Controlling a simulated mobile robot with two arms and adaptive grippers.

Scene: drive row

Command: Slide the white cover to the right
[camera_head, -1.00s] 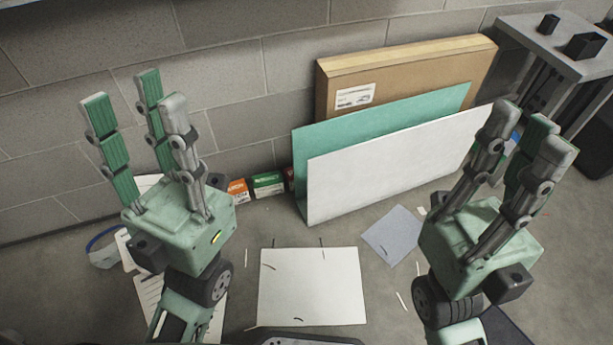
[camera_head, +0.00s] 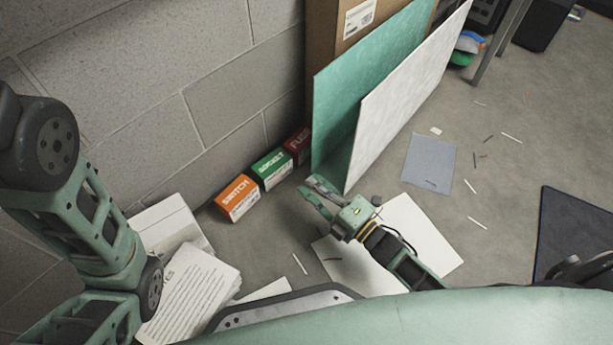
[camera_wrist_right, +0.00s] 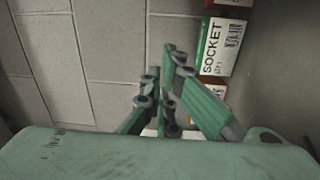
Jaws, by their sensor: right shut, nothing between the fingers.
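The white cover (camera_head: 405,95) is a flat white panel leaning at a tilt, its lower left corner near the middle of the head view. Behind it leans a green panel (camera_head: 340,110), which sticks out to its left. My right gripper (camera_head: 310,188) is low over the floor, just left of the white cover's lower left corner and by the green panel's lower edge. Its fingers are shut and empty; I cannot tell whether they touch a panel. In the right wrist view the fingers (camera_wrist_right: 172,60) come together. Only my left arm's links show; its gripper is out of view.
Orange (camera_head: 238,198), green (camera_head: 271,169) and red (camera_head: 299,146) small boxes line the wall left of the panels. A brown carton (camera_head: 322,50) stands behind. Papers (camera_head: 200,290) and a grey sheet (camera_head: 429,163) lie on the floor. Floor right of the cover is mostly open.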

